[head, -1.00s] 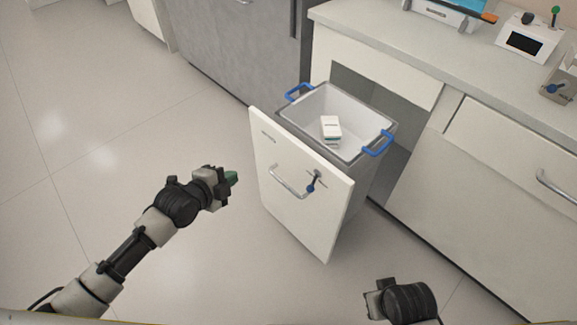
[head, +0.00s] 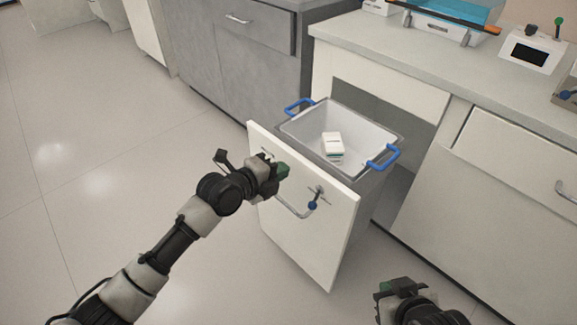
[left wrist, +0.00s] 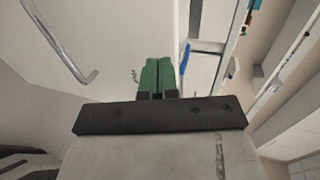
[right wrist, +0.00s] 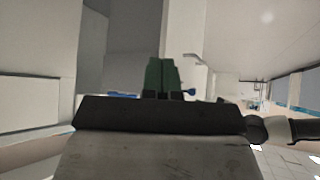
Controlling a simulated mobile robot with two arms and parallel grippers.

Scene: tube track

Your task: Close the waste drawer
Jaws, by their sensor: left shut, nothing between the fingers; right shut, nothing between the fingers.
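The waste drawer (head: 318,236) is pulled out from the counter, with its white front facing me. A grey bin (head: 300,134) with blue handles sits in it, holding small white boxes (head: 332,144). The drawer's bar handle (head: 291,208) is partly hidden by my left gripper. My left gripper (head: 284,171) is shut and empty, in front of the upper part of the drawer front; I cannot tell whether it touches. Its green fingers show in the left wrist view (left wrist: 158,76). My right gripper (head: 380,290) is shut and empty, low and right of the drawer; its fingers show in the right wrist view (right wrist: 161,75).
The counter (head: 400,60) carries a blue-topped device (head: 455,15) and a white box with a dark screen (head: 530,52). A closed cabinet front (head: 500,200) is right of the drawer. A grey cabinet (head: 235,70) stands behind left. The floor at left is clear.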

